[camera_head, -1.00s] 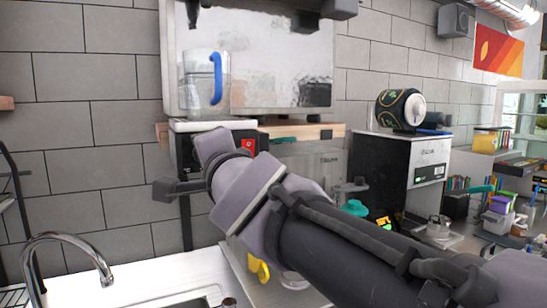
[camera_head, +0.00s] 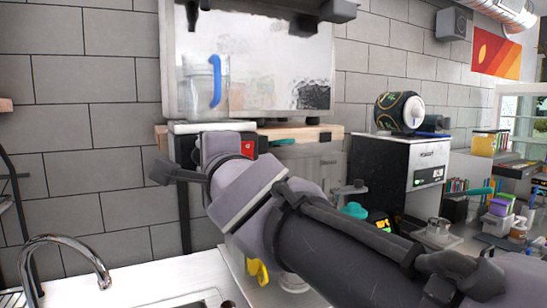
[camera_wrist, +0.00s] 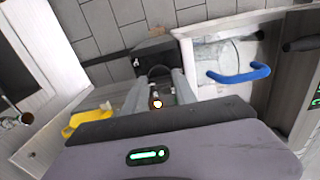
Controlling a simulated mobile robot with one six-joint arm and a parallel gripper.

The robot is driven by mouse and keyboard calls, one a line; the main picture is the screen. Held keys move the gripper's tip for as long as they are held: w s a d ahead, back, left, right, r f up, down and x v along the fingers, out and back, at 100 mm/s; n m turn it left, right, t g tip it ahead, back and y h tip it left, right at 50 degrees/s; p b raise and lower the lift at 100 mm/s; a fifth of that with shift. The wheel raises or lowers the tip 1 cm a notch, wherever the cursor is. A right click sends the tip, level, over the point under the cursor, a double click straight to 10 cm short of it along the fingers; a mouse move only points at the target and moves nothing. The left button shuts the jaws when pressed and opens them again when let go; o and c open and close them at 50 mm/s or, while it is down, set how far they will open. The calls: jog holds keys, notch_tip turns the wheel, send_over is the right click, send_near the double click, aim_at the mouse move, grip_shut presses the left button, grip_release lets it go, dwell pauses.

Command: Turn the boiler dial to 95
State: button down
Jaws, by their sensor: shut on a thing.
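The boiler (camera_head: 184,153) is a dark box with a white top and a red switch (camera_head: 248,148), behind my wrist in the head view. Its black body (camera_wrist: 152,52) shows at upper centre in the wrist view. A dark round part, apparently the dial (camera_wrist: 158,70), sits between the fingertips of my gripper (camera_wrist: 157,83). The gripper is shut on it. The head view hides the fingertips and the dial behind my wrist. I cannot read the dial's setting or markings.
A sink tap (camera_head: 65,240) is at lower left. A black and steel machine (camera_head: 412,168) stands to the right, with a can on top.

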jog(key=c, duration=1)
grip_release()
jog(key=p+v, duration=0.5)
jog(key=v, duration=1.2)
jog(key=shift+s+p, duration=0.2)
jog(key=shift+p, duration=0.1)
